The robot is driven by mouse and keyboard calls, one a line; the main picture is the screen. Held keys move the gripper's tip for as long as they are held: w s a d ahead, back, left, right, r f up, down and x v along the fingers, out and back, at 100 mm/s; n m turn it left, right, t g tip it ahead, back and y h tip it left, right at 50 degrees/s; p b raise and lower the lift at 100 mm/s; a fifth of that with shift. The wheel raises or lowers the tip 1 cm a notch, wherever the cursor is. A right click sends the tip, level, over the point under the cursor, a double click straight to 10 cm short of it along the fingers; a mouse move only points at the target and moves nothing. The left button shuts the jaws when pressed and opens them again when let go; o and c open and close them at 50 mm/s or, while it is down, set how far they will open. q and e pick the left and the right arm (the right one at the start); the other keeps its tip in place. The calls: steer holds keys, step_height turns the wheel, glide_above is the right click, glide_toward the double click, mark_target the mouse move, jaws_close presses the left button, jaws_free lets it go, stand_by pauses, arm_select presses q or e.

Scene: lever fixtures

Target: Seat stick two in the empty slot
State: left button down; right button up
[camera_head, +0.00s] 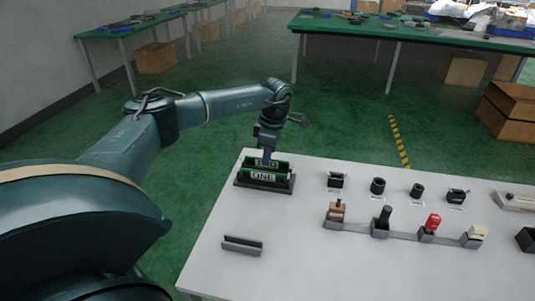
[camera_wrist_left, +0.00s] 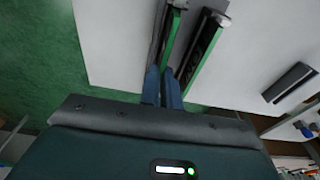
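Stick two (camera_head: 267,163), a green and dark stick labelled "TWO", stands at the rear of the black two-slot base (camera_head: 291,186) at the table's left edge. Stick one (camera_head: 263,177), labelled "ONE", stands in front of it in the same base. My left gripper (camera_head: 267,153) reaches down onto stick two from above. In the left wrist view the blue fingers (camera_wrist_left: 163,88) are close together around stick two's green edge (camera_wrist_left: 171,44). Stick one (camera_wrist_left: 203,55) lies beside it, apart from the fingers. Stick two's lower edge is hidden, so I cannot tell how deep it sits. My right gripper is out of view.
A grey empty holder (camera_head: 242,245) lies near the table's front left. A row of levers (camera_head: 383,220) and several small dark fixtures (camera_head: 378,186) stand to the right. The white table (camera_head: 300,255) is clear between the holder and the levers.

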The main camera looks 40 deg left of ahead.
mark_target(273, 160)
arm_select(q)
steer(key=shift+f, duration=0.6)
steer(key=c, duration=1.5)
jaws_free()
steer(key=shift+c, duration=0.2)
step_height(273, 160, up, 13)
steer(key=d, duration=0.1)
steer(key=shift+w+d+b, duration=0.2)
steer(key=shift+w+b, duration=0.2)
steer(key=shift+b, duration=0.05)
